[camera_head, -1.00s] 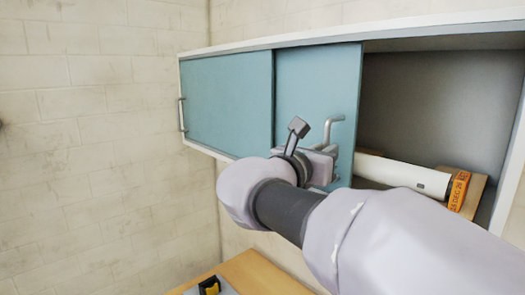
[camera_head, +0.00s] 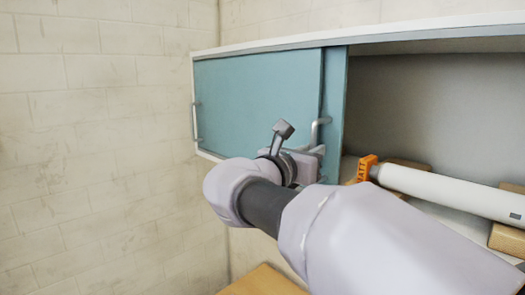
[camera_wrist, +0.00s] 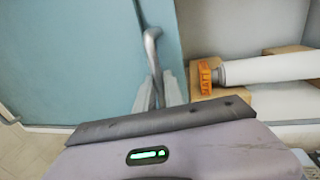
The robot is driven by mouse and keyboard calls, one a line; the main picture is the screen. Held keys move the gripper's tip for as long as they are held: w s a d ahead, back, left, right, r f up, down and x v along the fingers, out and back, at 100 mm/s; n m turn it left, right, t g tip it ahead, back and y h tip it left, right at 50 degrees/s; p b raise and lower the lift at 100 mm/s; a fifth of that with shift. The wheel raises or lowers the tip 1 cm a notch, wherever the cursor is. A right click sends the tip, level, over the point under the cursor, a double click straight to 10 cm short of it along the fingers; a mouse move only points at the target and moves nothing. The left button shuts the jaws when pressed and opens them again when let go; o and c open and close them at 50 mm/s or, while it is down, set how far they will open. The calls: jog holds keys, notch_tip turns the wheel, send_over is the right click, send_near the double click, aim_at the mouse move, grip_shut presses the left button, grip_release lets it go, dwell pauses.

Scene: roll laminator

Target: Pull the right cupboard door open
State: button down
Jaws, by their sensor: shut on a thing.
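The right cupboard door (camera_head: 337,95) is a blue-green sliding panel. It has slid left, mostly behind or alongside the left door (camera_head: 255,95), with a strip showing at its right edge. Its grey bar handle (camera_head: 316,128) stands upright near that edge. My gripper (camera_head: 305,160) is at the lower part of the handle. In the wrist view my gripper's fingers (camera_wrist: 160,92) are shut around the handle (camera_wrist: 151,50). The finger contact is partly hidden in the head view by my wrist.
The open right bay shows a white roll (camera_head: 450,190) with an orange tag (camera_head: 366,168) resting on wooden blocks (camera_head: 508,238). The left door's handle (camera_head: 196,120) is at the far left. A wooden surface (camera_head: 262,280) lies below.

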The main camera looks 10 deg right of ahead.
jog(key=shift+f, duration=0.15)
jog(key=c, duration=1.5)
grip_release()
jog(key=shift+d, duration=0.1)
jog(key=shift+o, duration=0.2)
jog(key=b+v, duration=0.2)
jog(key=v, duration=1.5)
jog(key=shift+b, duration=0.35)
